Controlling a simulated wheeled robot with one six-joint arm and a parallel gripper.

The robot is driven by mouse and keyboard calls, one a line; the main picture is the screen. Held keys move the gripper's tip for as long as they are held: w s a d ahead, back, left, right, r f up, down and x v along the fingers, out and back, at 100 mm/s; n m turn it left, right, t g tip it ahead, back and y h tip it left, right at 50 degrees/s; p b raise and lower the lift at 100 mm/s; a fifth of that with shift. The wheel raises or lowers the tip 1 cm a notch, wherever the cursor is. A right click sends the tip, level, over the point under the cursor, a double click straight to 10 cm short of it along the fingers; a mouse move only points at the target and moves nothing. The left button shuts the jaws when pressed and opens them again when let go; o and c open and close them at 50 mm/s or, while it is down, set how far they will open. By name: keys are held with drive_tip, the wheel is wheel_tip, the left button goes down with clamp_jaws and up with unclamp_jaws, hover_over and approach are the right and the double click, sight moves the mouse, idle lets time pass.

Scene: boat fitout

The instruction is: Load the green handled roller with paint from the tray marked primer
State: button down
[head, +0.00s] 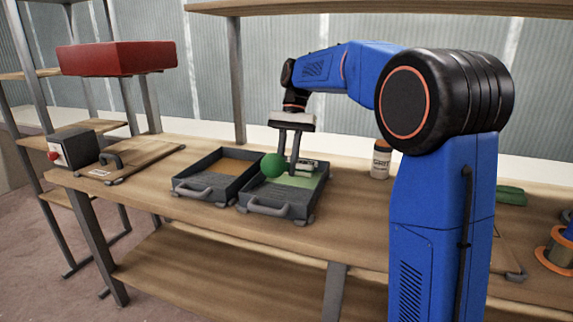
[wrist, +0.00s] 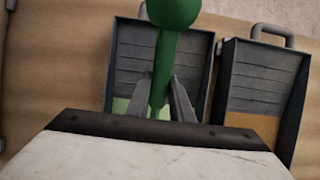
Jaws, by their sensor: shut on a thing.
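My gripper (head: 287,170) is shut on the green handle of the roller, pointing down over the right-hand of two dark trays. The green handle (head: 273,165) ends in a round knob on the left of the fingers. In the wrist view the handle (wrist: 168,60) stands between the fingertips (wrist: 165,100). A pale piece (head: 307,165) shows just right of the fingers; I cannot tell if it is the roller sleeve or a label. The right-hand tray (head: 275,208) holds light green paint. The left-hand tray (head: 203,193) holds orange-brown paint. No tray marking is readable. Whether the roller touches paint is hidden.
Both trays stand side by side on the wooden bench (head: 350,215). A lidded white jar (head: 380,163) stands to the right. A board with a handle (head: 130,160) and a grey box with a red knob (head: 73,149) are at the left. A red box (head: 117,57) is above.

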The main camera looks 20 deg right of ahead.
drive_tip(key=shift+f, duration=0.7)
idle(0.7)
drive_tip(key=shift+r, duration=4.55)
